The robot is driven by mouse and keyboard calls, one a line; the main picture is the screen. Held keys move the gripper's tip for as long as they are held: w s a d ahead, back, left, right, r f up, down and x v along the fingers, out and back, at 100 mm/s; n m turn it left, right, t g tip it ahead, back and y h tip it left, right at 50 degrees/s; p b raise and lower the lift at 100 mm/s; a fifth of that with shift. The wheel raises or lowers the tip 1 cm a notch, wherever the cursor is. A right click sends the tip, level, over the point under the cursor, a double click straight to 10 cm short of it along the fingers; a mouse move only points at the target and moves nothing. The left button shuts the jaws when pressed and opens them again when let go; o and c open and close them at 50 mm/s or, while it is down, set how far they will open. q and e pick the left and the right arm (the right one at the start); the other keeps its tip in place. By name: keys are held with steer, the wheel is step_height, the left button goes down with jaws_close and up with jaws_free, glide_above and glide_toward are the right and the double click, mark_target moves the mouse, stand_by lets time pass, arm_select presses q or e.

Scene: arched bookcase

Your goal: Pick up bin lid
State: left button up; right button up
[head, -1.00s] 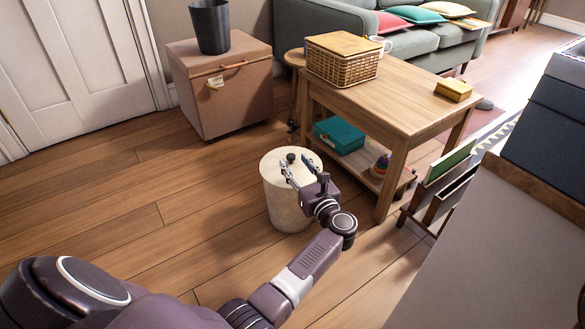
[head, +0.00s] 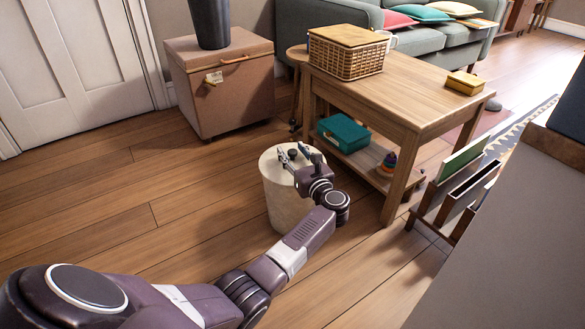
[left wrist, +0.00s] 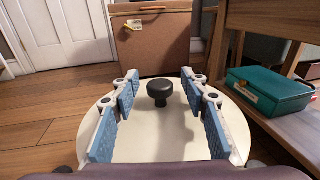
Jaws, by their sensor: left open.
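The bin is a cream cylinder (head: 283,208) standing on the wood floor, left of the wooden table. Its flat round lid (head: 272,164) is on top, with a small dark knob (head: 292,153) in the middle. In the left wrist view the lid (left wrist: 155,140) fills the lower middle and the knob (left wrist: 160,91) stands upright. My left gripper (head: 293,153) is over the lid; in the left wrist view its blue-padded fingers (left wrist: 160,105) are apart, one each side of the knob, with gaps on both sides. My right gripper is not in view.
The wooden table (head: 420,95) stands close to the right of the bin, with a teal box (head: 343,133) on its lower shelf. A brown chest (head: 222,85) is behind. A magazine rack (head: 455,200) stands at right. Floor to the left is clear.

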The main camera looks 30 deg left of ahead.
arm_select(q)
steer(key=shift+a, duration=0.1)
steer(key=shift+c, duration=0.2)
jaws_close()
steer(key=shift+r, duration=0.1)
